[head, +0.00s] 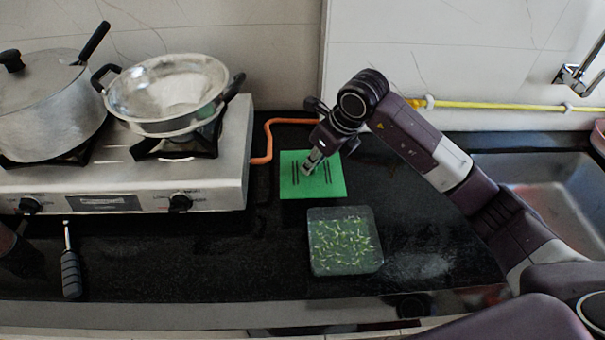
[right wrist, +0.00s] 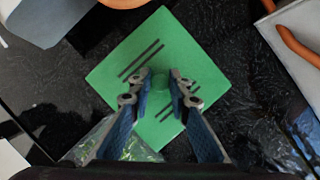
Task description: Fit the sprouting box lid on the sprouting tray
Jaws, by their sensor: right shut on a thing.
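The sprouting box lid (head: 332,183) is a flat green square with dark slots and a small round knob. It also shows in the right wrist view (right wrist: 125,60). My right gripper (head: 309,165) points down at the lid's middle, with its fingertips (right wrist: 160,84) shut on the knob. Whether the lid rests on the counter or is slightly raised, I cannot tell. The sprouting tray (head: 345,240) is a clear square box with green sprouts, open on top, in front of the lid. Part of it shows at the lower left of the right wrist view (right wrist: 135,148). My left gripper is not in view.
A gas stove (head: 221,180) with a lidded pot (head: 45,95) and a steel pan (head: 168,92) stands at the left. An orange hose (head: 268,140) runs behind the lid. A sink (head: 555,180) is at the right. Black counter (head: 240,245) left of the tray is clear.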

